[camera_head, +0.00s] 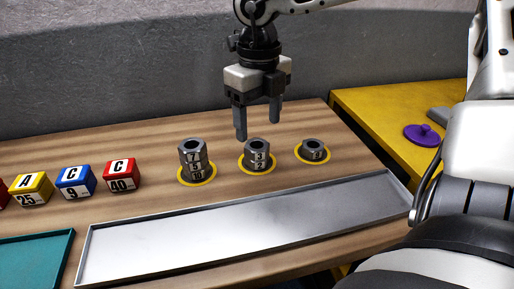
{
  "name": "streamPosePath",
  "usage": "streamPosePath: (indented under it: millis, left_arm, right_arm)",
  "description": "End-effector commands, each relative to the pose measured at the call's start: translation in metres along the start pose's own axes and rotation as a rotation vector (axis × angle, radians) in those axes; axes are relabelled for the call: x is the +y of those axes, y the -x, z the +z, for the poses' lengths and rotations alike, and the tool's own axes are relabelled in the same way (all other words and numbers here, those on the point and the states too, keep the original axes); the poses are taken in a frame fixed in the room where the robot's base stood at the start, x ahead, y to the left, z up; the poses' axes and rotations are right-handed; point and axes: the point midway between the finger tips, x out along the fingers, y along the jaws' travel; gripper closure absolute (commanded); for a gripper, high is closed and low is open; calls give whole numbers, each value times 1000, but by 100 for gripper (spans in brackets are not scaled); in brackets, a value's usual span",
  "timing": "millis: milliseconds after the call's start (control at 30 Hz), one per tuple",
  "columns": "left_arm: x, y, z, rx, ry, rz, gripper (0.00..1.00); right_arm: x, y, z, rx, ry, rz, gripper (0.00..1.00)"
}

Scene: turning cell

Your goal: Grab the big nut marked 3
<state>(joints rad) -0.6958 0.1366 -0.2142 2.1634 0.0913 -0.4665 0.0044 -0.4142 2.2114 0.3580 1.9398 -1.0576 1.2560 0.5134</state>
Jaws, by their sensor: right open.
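The big nut marked 3 (249,153) is a dark grey metal hex nut. It is the top nut of the middle stack, with a nut marked 2 (251,166) beneath it, inside a yellow ring (242,168) on the wooden table. My right gripper (258,131) points down just above this stack, its two fingers apart with nothing between them. The fingertips appear close over the top nut; I cannot tell the exact gap. My left gripper is not in view.
A taller nut stack topped by 7 (186,155) stands left, and a single low nut (313,146) right, each in a yellow ring. A long metal tray (240,222) lies in front. Lettered cubes (120,176) stand at left. A purple lidded item (422,134) sits on the yellow surface (380,110).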

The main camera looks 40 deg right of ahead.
Motion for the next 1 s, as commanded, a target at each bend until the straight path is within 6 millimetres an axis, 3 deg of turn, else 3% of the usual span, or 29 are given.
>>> streamPosePath:
  millis: [300,600,667,800,1000]
  left_arm:
    - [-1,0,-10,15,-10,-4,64]
    - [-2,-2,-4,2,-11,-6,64]
    - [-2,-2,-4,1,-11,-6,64]
    - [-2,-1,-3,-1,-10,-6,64]
    - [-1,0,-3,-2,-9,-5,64]
  right_arm:
    - [2,-43,2,4,1,1,33]
    - [1,-49,2,0,0,1,33]
    - [1,-49,2,0,0,1,47]
    - [1,-49,2,0,0,0,86]
    - [1,-48,2,-1,0,0,87]
